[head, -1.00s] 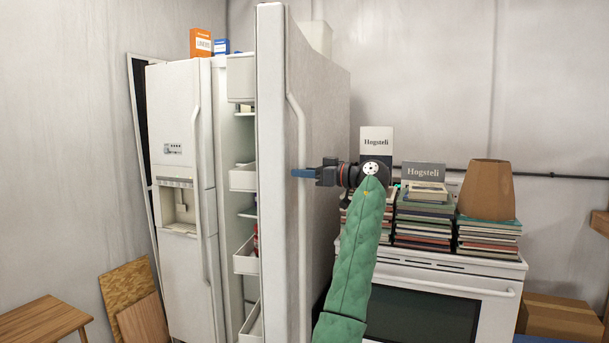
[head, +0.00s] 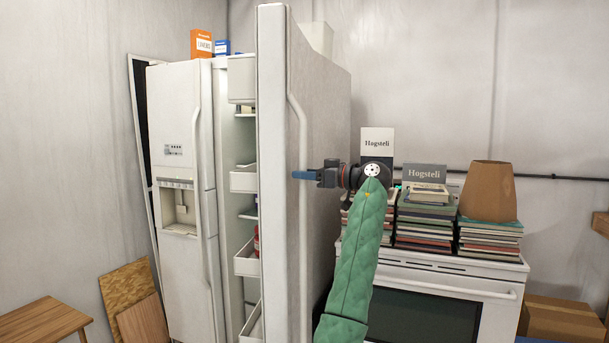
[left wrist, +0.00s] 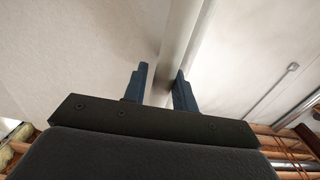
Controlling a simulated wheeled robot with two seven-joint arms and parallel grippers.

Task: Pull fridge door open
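The white fridge (head: 180,250) stands at the left with its right-hand door (head: 325,120) swung wide open toward me. The door's long vertical handle (head: 302,130) faces right of its near edge. My left gripper (head: 300,174) is at the handle, about mid-height of the door. In the left wrist view the handle (left wrist: 183,40) runs between the two dark blue fingers (left wrist: 161,85), which are drawn close together around it; exact contact is hard to see. The fridge's left door is shut. My right gripper is not in view.
White shelves (head: 243,182) show inside the open side. A stove (head: 430,300) with stacked books (head: 425,220) and a brown lampshade-like thing (head: 488,190) stands right of the door. A wooden table (head: 40,322) and leaning boards (head: 130,290) are at lower left.

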